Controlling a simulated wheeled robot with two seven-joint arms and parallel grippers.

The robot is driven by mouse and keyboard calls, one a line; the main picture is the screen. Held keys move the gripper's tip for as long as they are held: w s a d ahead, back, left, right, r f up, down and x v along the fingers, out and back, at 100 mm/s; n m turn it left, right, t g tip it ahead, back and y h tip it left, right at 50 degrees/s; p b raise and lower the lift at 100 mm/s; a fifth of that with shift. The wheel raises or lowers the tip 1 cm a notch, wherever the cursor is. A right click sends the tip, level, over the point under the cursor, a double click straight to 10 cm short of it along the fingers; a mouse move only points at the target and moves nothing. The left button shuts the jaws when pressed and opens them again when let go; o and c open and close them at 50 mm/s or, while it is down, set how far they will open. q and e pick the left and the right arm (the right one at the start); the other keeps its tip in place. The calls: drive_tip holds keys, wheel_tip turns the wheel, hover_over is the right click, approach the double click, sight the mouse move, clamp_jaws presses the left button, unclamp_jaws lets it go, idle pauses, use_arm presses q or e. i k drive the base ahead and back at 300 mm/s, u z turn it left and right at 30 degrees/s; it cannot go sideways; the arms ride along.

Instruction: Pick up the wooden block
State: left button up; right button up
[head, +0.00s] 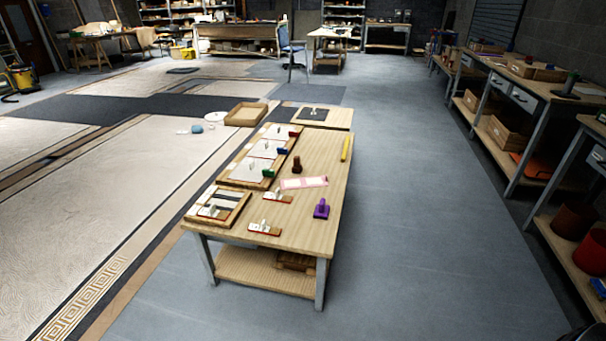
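A wooden worktable (313,217) stands in the middle of the head view. A small dark brown upright piece (297,164) stands on its top near the middle; it looks like the wooden block, but it is too small to be sure. A purple piece with a raised knob (321,209) stands near the table's right front corner. A yellow bar (346,148) lies along the right edge. Neither of my grippers is in view.
Wooden trays with white panels (246,174) line the table's left side. A pink-and-white strip (303,183) lies beside the brown piece. Workbenches with shelves (512,87) stand along the right wall. The grey floor (420,220) right of the table is clear.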

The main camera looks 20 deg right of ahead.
sight(297, 168)
drive_tip(key=z, duration=1.9)
drive_tip(key=i, duration=3.5)
drive_tip(key=u, duration=3.7)
